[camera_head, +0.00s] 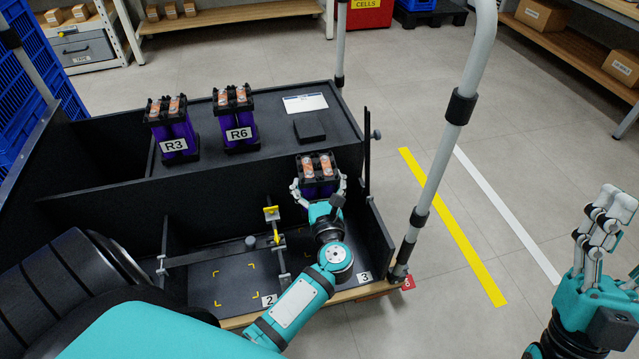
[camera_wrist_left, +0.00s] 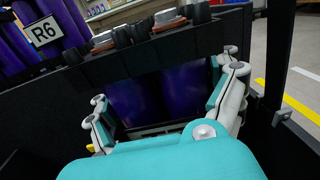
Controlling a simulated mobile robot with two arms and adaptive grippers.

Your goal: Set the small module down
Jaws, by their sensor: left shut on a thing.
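The small module (camera_head: 318,174), with purple cells, a black frame and copper-coloured busbars on top, is upright between the fingers of my left gripper (camera_head: 318,188). That gripper is shut on its sides. They are at the right end of the black cart's lower front section, above and behind the label 3 (camera_head: 364,278). In the left wrist view the module's purple face (camera_wrist_left: 160,95) fills the space between the fingers. Its underside is hidden, so I cannot tell whether it touches the floor. My right gripper (camera_head: 606,208) is empty at the right edge; its finger opening is unclear.
Modules R3 (camera_head: 173,130) and R6 (camera_head: 235,120) stand on the raised rear deck, beside a black block (camera_head: 309,127) and a white card (camera_head: 305,103). Bay 2 (camera_head: 222,285), with yellow corner marks, is empty. A yellow-topped post (camera_head: 272,225) stands between bays. A grey rail (camera_head: 456,130) rises at right.

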